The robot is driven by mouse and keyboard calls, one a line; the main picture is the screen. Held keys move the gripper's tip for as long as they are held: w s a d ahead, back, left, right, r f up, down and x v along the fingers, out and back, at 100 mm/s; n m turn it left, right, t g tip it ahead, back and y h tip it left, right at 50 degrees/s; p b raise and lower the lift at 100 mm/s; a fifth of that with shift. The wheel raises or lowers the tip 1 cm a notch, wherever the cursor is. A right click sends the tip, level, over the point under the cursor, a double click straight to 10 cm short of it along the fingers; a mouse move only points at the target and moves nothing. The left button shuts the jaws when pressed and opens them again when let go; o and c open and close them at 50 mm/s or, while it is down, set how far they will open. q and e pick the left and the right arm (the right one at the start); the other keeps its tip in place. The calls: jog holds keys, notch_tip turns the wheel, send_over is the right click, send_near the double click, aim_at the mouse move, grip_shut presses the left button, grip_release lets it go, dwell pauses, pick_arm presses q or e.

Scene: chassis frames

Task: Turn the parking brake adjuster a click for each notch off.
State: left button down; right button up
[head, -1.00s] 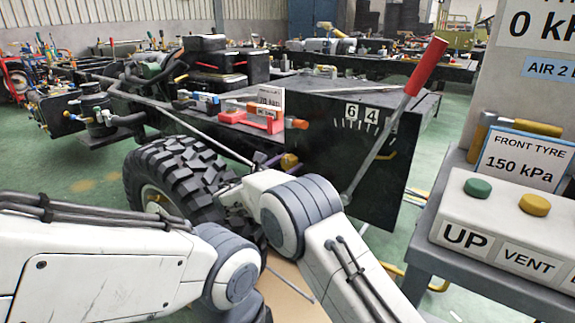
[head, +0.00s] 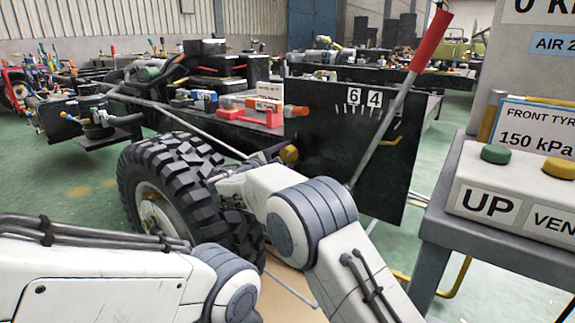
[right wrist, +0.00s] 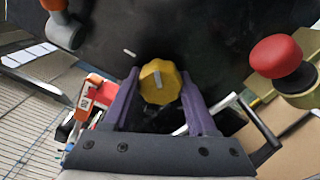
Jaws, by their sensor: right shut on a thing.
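The yellow adjuster knob (right wrist: 159,82) has a pale line on its face and sits on the black panel (head: 340,150). My right gripper (right wrist: 160,100) is shut on the knob, with its purple fingers on both sides of it. In the head view the knob (head: 289,154) shows just past my right arm, which hides most of the gripper (head: 266,158). A short white mark (right wrist: 130,53) is on the panel near the knob. The brake lever (head: 388,125) with a red grip leans up to the right across a scale showing 6 and 4. My left gripper is out of view.
A tyre (head: 175,185) stands left of the panel. An orange-ended part (head: 297,111) and a red block (head: 262,117) lie on the chassis above. A red mushroom-shaped knob (right wrist: 276,57) is right of my gripper. A control box (head: 500,200) stands at the right.

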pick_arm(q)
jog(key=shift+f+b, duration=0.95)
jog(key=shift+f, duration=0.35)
pick_arm(e)
jog(key=shift+s+f+m, duration=0.1)
jog(key=shift+f+m, duration=0.05)
jog(key=shift+m, duration=1.05)
jog(key=o, duration=1.4)
jog(key=shift+c, duration=0.2)
